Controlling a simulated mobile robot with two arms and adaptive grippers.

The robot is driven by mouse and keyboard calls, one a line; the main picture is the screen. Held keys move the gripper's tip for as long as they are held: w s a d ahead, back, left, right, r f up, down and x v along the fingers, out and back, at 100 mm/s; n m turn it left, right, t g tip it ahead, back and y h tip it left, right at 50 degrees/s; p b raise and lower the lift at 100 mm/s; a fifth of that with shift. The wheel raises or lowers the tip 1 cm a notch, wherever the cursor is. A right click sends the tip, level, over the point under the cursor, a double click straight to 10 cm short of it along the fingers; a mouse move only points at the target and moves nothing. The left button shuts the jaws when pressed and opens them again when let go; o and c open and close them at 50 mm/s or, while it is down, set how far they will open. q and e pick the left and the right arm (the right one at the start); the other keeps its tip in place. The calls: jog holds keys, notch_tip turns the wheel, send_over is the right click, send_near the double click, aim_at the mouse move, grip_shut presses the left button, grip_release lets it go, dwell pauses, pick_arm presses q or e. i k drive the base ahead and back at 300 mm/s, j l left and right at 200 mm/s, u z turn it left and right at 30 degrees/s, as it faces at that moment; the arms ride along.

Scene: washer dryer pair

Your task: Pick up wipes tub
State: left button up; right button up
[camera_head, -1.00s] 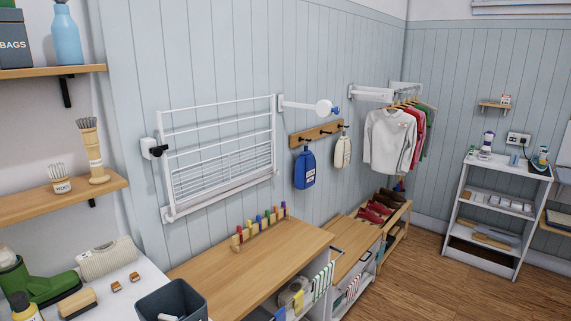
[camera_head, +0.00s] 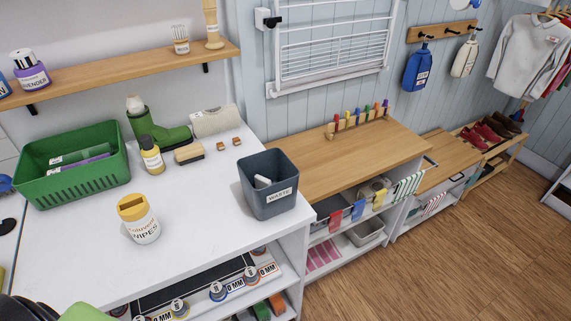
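The wipes tub (camera_head: 144,228) is a white round tub with a yellow lid and the word WIPES on its front. It stands upright on the white countertop (camera_head: 195,225), left of the grey waste bin and in front of the green basket. Nothing touches it.
A green basket (camera_head: 72,190) holding packets stands behind the tub. A grey waste bin (camera_head: 268,205) is at the counter's right edge. Counter around the tub is clear.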

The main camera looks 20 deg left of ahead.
aim_at(137, 214)
jog(key=u, duration=1.75)
